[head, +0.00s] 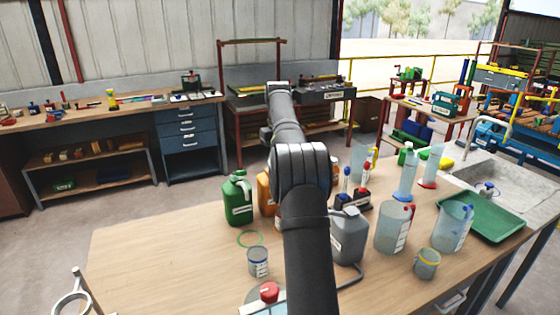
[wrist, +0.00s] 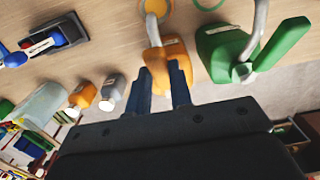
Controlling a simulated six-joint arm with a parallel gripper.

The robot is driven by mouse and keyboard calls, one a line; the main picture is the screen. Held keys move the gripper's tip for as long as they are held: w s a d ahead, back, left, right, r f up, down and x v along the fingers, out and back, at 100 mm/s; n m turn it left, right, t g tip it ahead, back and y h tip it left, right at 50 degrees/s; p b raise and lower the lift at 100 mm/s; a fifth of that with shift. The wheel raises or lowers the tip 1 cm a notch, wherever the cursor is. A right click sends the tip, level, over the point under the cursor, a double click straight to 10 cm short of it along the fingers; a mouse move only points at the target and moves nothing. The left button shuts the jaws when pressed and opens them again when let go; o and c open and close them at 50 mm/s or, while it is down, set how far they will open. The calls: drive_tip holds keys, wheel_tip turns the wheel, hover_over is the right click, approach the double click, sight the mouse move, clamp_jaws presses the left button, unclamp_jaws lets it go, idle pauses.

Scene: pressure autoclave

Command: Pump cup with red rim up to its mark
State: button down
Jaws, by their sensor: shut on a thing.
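My gripper (wrist: 160,75) is shut at the top of the orange jug (wrist: 172,60), apparently on its pump head, which the fingers mostly hide. The orange jug shows only as a sliver beside my arm in the head view (head: 265,193). Its grey spout (wrist: 152,22) reaches toward an orange ring (wrist: 157,7) at the picture's top edge. Something yellowish shows inside that ring, cut off; I cannot tell whether it is a cup. I cannot make out a red rim or a fill mark in either view. My arm hides my gripper in the head view.
A green jug (head: 238,200) stands left of the orange one, with a green ring (head: 250,239) before it. A blue-rimmed cup (head: 258,262), grey jug (head: 349,238), clear jugs (head: 392,228) and a yellow-rimmed cup (head: 427,263) share the table. The table's left part is clear.

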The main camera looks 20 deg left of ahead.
drive_tip(key=c, duration=1.3)
unclamp_jaws()
drive_tip(key=shift+r, duration=0.15)
drive_tip(key=shift+r, duration=0.25)
wheel_tip(320, 180, up, 3)
drive_tip(key=shift+r, duration=0.1)
drive_tip(key=d+r, duration=0.2)
drive_tip(key=d, duration=0.2)
drive_tip(key=d+r, duration=0.2)
drive_tip(key=d, duration=0.1)
drive_tip(key=s+d+r, duration=0.1)
drive_tip(key=d+r, duration=0.2)
drive_tip(key=d, duration=0.1)
drive_tip(key=shift+s+d, duration=0.1)
drive_tip(key=shift+d, duration=0.2)
drive_tip(key=shift+a, duration=0.1)
